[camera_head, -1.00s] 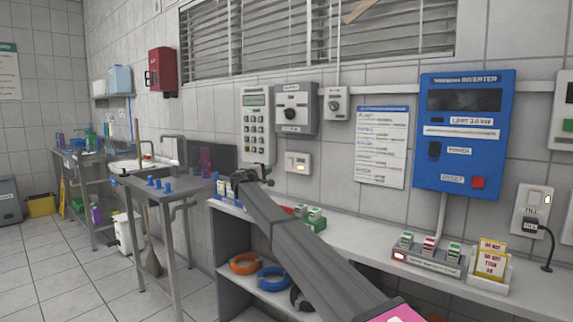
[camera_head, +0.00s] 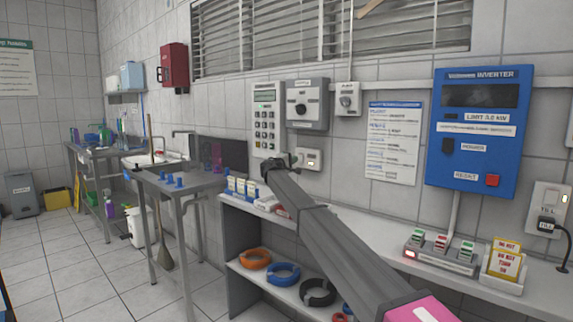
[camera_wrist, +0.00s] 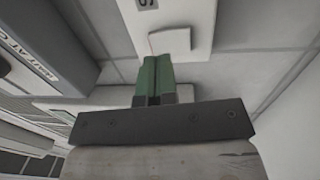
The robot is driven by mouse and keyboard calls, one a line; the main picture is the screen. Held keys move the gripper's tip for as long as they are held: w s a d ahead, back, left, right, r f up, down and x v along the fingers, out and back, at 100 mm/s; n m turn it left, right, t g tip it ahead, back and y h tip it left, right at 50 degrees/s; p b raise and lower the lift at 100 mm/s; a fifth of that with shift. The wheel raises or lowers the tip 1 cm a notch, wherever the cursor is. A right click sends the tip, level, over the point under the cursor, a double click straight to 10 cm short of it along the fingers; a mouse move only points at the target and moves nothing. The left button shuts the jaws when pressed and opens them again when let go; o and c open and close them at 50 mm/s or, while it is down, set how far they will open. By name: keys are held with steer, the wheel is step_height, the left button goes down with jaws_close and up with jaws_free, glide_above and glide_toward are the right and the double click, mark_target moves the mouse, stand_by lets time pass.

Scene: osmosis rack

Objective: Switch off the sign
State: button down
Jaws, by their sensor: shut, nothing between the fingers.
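A small white wall switch plate (camera_head: 313,160) is mounted below the grey dial box, right of the keypad. In the wrist view the white plate (camera_wrist: 190,12) fills the top, with a partly cut-off label showing an "S" and a pale rocker (camera_wrist: 170,41). My gripper (camera_head: 292,159) is beside the plate's left edge in the head view, partly covering it. In the wrist view its green fingertips (camera_wrist: 154,66) are shut together, empty, just below the rocker. I cannot tell whether they touch it. The rocker's on or off position is unclear.
A keypad (camera_head: 266,119), a grey dial box (camera_head: 307,104) and a blue inverter (camera_head: 476,134) hang on the wall. Below, the shelf top (camera_head: 378,230) holds small cards and a row of switches (camera_head: 440,252). Cable coils lie on the lower shelf.

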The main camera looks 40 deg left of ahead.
mark_target(300, 156)
steer(key=shift+w+r, duration=0.2)
steer(key=shift+w, duration=1.35)
steer(key=shift+w+r, duration=0.1)
steer(key=shift+w, duration=0.15)
steer(key=shift+s, duration=0.1)
steer(key=shift+s, duration=0.2)
steer(key=s+r, duration=0.1)
steer(key=s, duration=1.2)
steer(key=shift+s+r, duration=0.35)
